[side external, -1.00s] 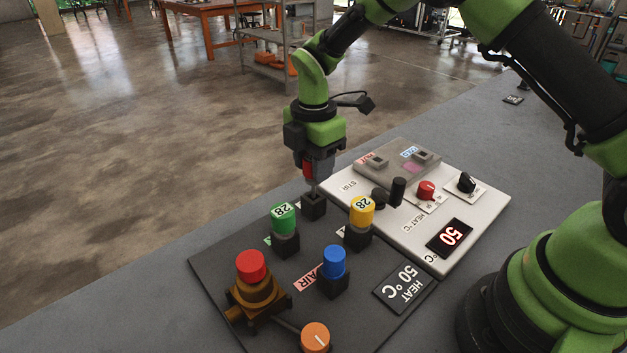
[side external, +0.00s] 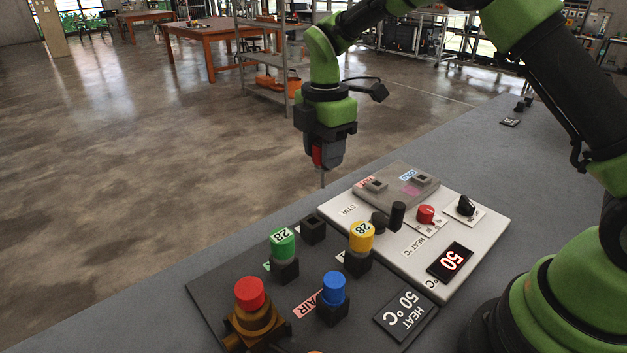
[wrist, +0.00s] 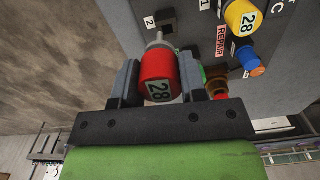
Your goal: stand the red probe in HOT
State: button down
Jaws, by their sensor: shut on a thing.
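The red probe (side external: 317,155) is upright in my gripper (side external: 325,160), its thin metal tip pointing down in the air. In the wrist view the red probe (wrist: 158,72) sits between both fingers, its cap marked 28. A black square holder (side external: 314,228) below it stands empty on the dark board. On the grey raised block of the white panel, a small socket (side external: 376,185) sits beside a red label (side external: 365,182), which seems to read HOT. A second socket (side external: 422,179) sits beside a blue label. My gripper is above and left of that block.
A green-capped probe (side external: 282,243), a yellow-capped probe (side external: 361,237) and a blue-capped one (side external: 333,288) stand in holders on the dark board (side external: 225,278). A black lever (side external: 397,215) and red knob (side external: 426,214) rise from the white panel. The display (side external: 450,261) reads 50.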

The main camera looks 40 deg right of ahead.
jog(key=d+r+m, duration=0.2)
jog(key=d+m, duration=0.3)
jog(key=d, duration=1)
send_near(376, 192)
jog(key=shift+w+d+f, duration=0.55)
jog(key=shift+w+d, duration=0.1)
jog(key=shift+d, duration=0.25)
jog(key=shift+f, duration=1.85)
jog(key=c, duration=0.6)
grip_release()
